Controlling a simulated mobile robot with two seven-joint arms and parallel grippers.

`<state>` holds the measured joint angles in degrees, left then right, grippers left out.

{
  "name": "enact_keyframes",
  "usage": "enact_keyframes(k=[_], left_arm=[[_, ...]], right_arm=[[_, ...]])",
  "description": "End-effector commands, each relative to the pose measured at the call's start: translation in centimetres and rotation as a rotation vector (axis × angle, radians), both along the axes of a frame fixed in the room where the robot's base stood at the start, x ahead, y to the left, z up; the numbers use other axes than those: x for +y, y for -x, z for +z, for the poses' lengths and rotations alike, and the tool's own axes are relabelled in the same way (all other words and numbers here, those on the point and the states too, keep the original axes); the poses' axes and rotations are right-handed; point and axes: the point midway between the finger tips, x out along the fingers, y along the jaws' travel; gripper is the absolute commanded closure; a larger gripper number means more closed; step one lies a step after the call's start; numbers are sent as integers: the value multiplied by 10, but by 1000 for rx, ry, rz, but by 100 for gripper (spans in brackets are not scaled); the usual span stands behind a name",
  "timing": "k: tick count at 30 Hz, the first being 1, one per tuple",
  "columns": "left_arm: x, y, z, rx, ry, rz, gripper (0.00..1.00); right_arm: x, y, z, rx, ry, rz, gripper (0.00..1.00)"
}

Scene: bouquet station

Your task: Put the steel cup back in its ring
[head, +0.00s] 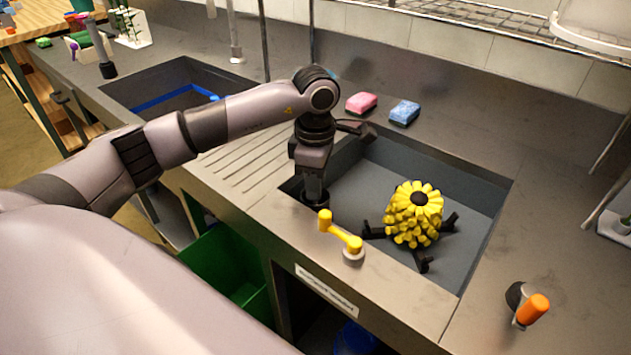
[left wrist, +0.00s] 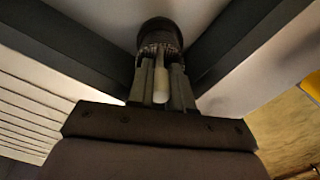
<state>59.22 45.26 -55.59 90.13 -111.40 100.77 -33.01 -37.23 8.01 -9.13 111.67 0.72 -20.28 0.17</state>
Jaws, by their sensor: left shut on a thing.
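My left gripper (head: 314,192) points down at the left edge of the right-hand sink (head: 362,180). In the left wrist view its fingers (left wrist: 162,88) are shut on a pale rod-like thing (left wrist: 161,78). A dark, round, ribbed shape (left wrist: 160,36) shows just beyond the fingertips; I cannot tell whether it is part of the held thing. I cannot make out a steel cup or its ring for certain in either view. My right gripper is not in view.
A yellow bristled brush (head: 412,218) on black feet stands in the sink. A yellow lever (head: 340,232) is at its front edge. Pink (head: 361,103) and blue (head: 404,112) sponges lie behind it. An orange-handled thing (head: 531,310) is at the right. The ribbed drainboard (head: 245,165) is clear.

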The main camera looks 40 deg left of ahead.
Motion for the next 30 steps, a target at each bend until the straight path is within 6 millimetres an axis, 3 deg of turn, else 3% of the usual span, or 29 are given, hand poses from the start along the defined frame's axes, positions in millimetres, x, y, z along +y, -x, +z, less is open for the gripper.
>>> enact_keyframes(k=[15, 30], left_arm=[[0, 0, 0, 0, 0, 0, 100], [0, 0, -15, 0, -1, 0, 100]], right_arm=[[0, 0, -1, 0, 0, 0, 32], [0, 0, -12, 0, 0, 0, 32]])
